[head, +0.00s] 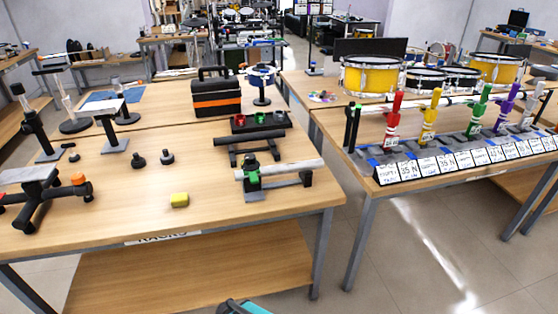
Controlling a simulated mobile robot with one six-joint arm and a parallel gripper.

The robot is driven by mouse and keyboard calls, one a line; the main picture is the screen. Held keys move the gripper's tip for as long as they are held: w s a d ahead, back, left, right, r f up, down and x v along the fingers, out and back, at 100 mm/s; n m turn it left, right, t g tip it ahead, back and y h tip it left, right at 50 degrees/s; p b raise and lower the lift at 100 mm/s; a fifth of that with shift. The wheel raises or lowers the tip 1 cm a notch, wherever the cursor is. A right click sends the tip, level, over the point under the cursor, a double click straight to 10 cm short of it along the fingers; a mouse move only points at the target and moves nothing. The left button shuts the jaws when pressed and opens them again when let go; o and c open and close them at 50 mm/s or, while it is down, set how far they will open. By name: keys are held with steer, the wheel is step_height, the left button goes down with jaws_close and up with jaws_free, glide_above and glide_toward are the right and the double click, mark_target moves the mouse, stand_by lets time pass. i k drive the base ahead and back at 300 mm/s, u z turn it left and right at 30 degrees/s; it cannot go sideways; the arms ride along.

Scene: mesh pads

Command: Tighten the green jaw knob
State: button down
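A green knob (253,179) shows on a dark clamp (250,162) near the right front of the left wooden table. The clamp sits at the left end of a light grey bar or tube (295,167) on a black stand (302,179). The jaw's fit around the tube is too small to tell. No fingertips of my gripper show. A teal and dark piece cut off at the bottom edge may be part of my arm.
The table (120,220) also bears a yellow block (180,200), two black knobs (167,156), a toolbox (216,95) and a rack with red and green pieces (258,122). Colored upright tools (394,120) stand on the right table. Floor shows between the tables.

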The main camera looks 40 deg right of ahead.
mark_target(250, 159)
steer(key=z, duration=0.75)
steer(key=k, duration=0.95)
steer(key=u, duration=0.05)
steer(key=i, duration=0.7)
steer(key=z, duration=0.05)
